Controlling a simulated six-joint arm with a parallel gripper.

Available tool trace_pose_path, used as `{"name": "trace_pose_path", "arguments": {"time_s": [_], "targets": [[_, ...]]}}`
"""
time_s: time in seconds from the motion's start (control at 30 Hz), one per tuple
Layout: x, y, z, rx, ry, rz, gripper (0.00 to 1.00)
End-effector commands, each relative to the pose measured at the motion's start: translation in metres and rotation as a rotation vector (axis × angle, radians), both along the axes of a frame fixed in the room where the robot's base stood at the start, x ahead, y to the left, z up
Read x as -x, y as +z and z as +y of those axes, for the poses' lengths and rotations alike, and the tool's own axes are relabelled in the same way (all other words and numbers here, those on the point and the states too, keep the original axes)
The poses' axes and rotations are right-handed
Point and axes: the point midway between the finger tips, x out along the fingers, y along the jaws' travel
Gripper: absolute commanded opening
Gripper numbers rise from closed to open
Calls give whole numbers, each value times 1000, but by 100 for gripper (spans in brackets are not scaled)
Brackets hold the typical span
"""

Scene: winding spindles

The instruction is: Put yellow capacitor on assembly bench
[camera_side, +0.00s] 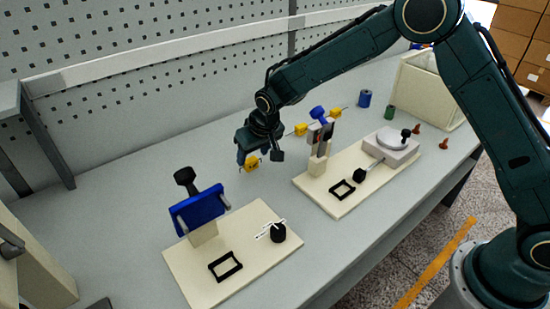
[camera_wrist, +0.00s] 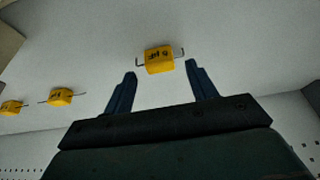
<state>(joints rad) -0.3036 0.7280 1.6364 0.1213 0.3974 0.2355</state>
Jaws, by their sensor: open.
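Several yellow capacitors with wire leads are in view. One yellow capacitor (camera_side: 251,162) is at my gripper (camera_side: 246,160) in the side view. In the wrist view this capacitor (camera_wrist: 159,60) sits ahead of and between the two fingertips of my gripper (camera_wrist: 160,72), with a bent lead on each side. My gripper is open, and I cannot tell whether a finger touches a lead. Another yellow capacitor (camera_side: 301,130) lies on the grey assembly bench (camera_side: 130,165), and a further yellow capacitor (camera_side: 335,112) lies behind it. Both also show at the left in the wrist view.
A cream fixture board with a blue plate (camera_side: 199,209) stands at front left. A second board (camera_side: 322,205) with a clamp and a round white disc (camera_side: 391,139) is to the right. Blue (camera_side: 364,98) and green (camera_side: 389,112) cylinders stand behind. A cream bin (camera_side: 425,92) is at the far right.

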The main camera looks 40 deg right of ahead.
Motion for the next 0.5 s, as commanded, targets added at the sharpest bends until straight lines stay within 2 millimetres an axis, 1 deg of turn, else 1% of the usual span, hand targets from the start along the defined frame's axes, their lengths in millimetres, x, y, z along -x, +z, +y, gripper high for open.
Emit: {"name": "trace_pose_path", "arguments": {"time_s": [0.03, 0.5], "targets": [[2, 7, 0, -1, 0, -2, 57], [29, 69, 0, 0, 1, -3, 57]]}}
